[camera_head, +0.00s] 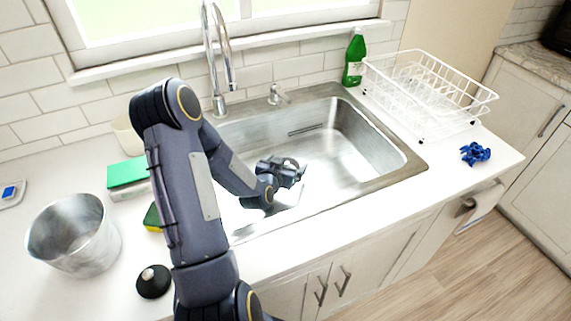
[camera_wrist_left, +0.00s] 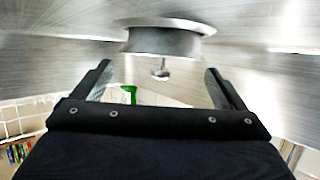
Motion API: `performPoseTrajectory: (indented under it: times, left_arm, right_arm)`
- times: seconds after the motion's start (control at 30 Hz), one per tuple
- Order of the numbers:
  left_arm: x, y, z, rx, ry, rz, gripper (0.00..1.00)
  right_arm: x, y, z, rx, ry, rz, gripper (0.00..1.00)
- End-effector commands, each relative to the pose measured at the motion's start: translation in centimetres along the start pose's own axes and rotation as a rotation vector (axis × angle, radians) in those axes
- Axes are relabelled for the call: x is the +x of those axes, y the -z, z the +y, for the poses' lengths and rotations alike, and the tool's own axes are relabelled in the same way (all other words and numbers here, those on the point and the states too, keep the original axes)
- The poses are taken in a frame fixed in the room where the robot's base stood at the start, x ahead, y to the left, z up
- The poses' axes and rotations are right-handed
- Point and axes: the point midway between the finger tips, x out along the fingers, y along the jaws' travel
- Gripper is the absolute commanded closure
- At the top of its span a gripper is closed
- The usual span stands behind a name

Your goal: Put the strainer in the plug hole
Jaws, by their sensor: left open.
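My left gripper (camera_head: 285,172) is down inside the steel sink (camera_head: 345,165), low over its floor. Its fingers are apart with nothing gripped; they also show in the left wrist view (camera_wrist_left: 158,68). There the strainer (camera_wrist_left: 165,42), a round grey metal piece with a wide rim and a small knob, lies just ahead of the fingertips, between their lines. It is by the sink floor. I cannot tell whether it sits in the plug hole. In the head view my gripper and arm hide the strainer and the plug hole. My right gripper is not in view.
The faucet (camera_head: 213,60) rises behind the sink. A white dish rack (camera_head: 425,95) and green bottle (camera_head: 355,58) stand right. A metal pot (camera_head: 73,235), black round object (camera_head: 154,281) and green-topped box (camera_head: 128,178) are left. The sink's right half is clear.

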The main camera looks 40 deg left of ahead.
Motion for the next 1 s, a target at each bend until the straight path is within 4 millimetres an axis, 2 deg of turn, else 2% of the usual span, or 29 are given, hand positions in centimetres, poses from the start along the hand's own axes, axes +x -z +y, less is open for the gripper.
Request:
performPoseTrajectory:
  times: [0.03, 0.2, 0.23, 0.3, 0.5, 0.6, 0.77, 1.0]
  left_arm:
    - [-0.2, -1.6, 0.0, -0.012, -0.002, -0.036, 0.07]
    - [-0.8, -0.1, 0.0, -0.013, -0.002, -0.037, 0.07]
    - [-1.0, -0.2, 0.0, -0.012, -0.001, -0.036, 0.07]
    - [-2.4, -0.5, 0.0, -0.008, 0.0, -0.031, 0.07]
    - [-6.0, 0.0, 0.0, -0.006, -0.001, -0.021, 0.07]
    - [-7.1, 0.2, 0.0, -0.006, -0.001, -0.019, 0.07]
    - [-7.9, 0.3, 0.1, -0.006, -0.001, -0.018, 0.07]
    - [-8.0, 0.4, 0.1, -0.006, -0.002, -0.016, 0.07]
  right_arm:
    - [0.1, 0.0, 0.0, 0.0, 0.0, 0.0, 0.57]
    - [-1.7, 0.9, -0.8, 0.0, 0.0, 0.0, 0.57]
    - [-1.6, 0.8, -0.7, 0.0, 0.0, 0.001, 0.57]
    - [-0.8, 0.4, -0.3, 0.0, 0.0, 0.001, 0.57]
    - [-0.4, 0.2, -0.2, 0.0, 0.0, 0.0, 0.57]
    - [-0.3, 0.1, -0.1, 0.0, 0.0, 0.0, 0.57]
    - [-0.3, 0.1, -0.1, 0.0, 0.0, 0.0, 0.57]
    - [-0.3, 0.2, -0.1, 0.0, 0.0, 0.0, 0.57]
